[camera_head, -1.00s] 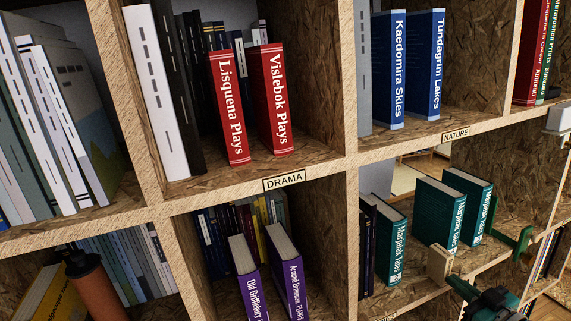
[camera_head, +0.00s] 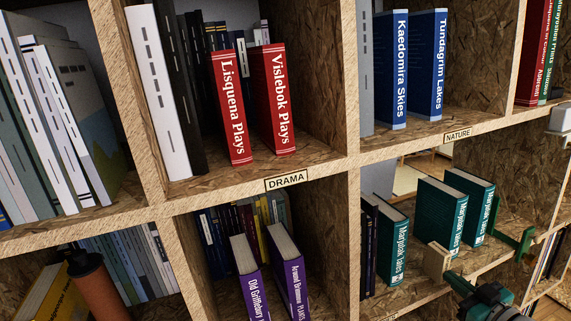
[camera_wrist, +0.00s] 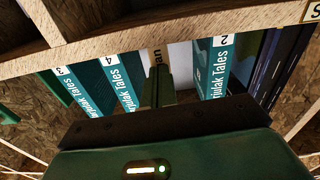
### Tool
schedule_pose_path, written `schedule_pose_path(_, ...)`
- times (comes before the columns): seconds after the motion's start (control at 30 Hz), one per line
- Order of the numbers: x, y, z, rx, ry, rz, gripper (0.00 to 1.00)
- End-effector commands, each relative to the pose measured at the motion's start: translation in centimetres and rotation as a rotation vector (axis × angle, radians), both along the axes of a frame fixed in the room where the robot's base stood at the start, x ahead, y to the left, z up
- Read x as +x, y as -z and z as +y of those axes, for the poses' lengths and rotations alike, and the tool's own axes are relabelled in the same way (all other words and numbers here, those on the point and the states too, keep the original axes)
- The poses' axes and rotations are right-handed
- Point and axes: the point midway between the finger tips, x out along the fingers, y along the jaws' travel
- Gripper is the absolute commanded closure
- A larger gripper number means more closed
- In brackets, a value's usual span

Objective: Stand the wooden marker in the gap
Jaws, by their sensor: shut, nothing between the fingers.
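The wooden marker (camera_head: 437,262) is a pale block standing upright at the front of the gap between the teal Maryjulak Tales books. Volume 2 (camera_head: 393,252) is on its left in the head view, with volume 4 (camera_head: 440,212) and volume 3 (camera_head: 471,205) on its right. My gripper (camera_head: 452,277) is just in front of the marker, low at the shelf front. In the wrist view its fingers (camera_wrist: 157,84) are shut and empty, pointing into the gap between volume 4 (camera_wrist: 122,78) and volume 2 (camera_wrist: 217,65). I cannot tell whether the fingertips touch the marker.
A green bookend (camera_head: 513,238) stands right of the teal books. Dark books (camera_head: 369,245) stand left of volume 2. The shelf edge (camera_wrist: 100,55) crosses the wrist view close to my fingers. Some bare shelf lies right of the bookend.

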Motion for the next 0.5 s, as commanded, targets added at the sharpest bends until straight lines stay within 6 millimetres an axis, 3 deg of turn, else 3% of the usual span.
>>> schedule_pose_path(0.5,0.92,0.0,0.32,-0.001,-0.001,0.0,1.0)
